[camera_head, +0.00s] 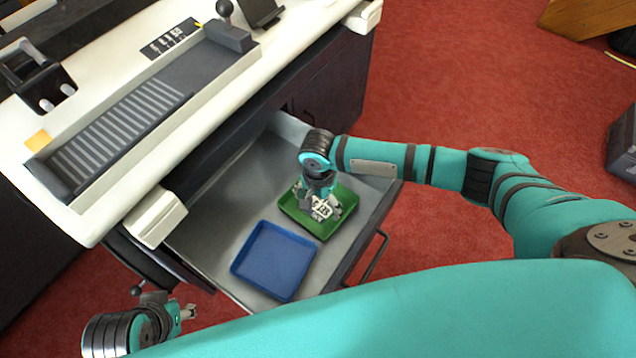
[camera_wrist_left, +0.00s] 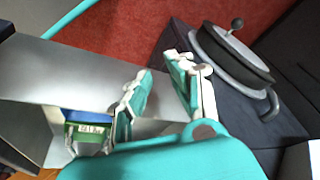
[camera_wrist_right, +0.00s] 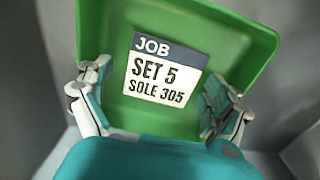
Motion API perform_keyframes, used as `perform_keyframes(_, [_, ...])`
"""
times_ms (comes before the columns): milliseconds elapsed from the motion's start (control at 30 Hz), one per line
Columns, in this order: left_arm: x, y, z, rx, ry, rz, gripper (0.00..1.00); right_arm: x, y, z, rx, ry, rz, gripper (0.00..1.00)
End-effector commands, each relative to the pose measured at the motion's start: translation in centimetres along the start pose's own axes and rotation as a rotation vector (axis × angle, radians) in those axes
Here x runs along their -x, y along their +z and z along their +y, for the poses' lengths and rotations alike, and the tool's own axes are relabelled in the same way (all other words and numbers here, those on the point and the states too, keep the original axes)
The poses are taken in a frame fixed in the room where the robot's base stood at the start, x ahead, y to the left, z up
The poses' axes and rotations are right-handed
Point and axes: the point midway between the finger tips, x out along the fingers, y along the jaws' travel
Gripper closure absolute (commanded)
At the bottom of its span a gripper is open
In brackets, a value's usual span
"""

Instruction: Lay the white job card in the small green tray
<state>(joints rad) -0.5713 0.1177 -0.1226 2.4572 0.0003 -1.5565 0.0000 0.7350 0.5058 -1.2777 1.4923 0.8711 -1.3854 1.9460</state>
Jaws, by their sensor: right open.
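The small green tray (camera_head: 338,224) sits in the open drawer. The white job card (camera_wrist_right: 165,76), with a dark "JOB" band and "SET 5 SOLE 305", appears to lie on the floor of the green tray (camera_wrist_right: 110,25), slightly tilted, in the right wrist view. In the head view the card (camera_head: 320,208) is partly hidden by my right gripper (camera_head: 321,206). That gripper is open above the tray, its fingers (camera_wrist_right: 157,105) on either side of the card and apart from it. My left gripper (camera_wrist_left: 160,68) is open and empty, away from the trays; it shows at lower left in the head view (camera_head: 190,312).
A blue tray (camera_head: 272,260) lies empty beside the green one in the grey drawer (camera_head: 215,225). The white bench top (camera_head: 100,100) holds a ridged grey fixture (camera_head: 120,130). A dark round-topped device (camera_wrist_left: 235,55) stands near my left gripper.

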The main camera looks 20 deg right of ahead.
Motion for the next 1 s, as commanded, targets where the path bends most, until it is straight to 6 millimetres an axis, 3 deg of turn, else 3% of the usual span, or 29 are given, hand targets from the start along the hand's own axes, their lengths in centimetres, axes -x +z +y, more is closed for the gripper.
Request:
perform_keyframes(400, [-8.6, 1.7, 0.3, -0.006, 0.007, -0.062, 0.80, 7.8, 0.0, -0.2, 0.000, -0.008, -0.001, 0.05])
perform_keyframes(600, [-11.7, 3.0, 0.5, -0.009, 0.009, -0.077, 0.80, 10.8, 0.0, -0.2, 0.000, -0.009, -0.001, 0.05])
perform_keyframes(1000, [-13.2, 3.8, 0.6, -0.011, 0.010, -0.082, 0.80, 12.0, 0.0, -0.2, 0.000, -0.008, -0.001, 0.05])
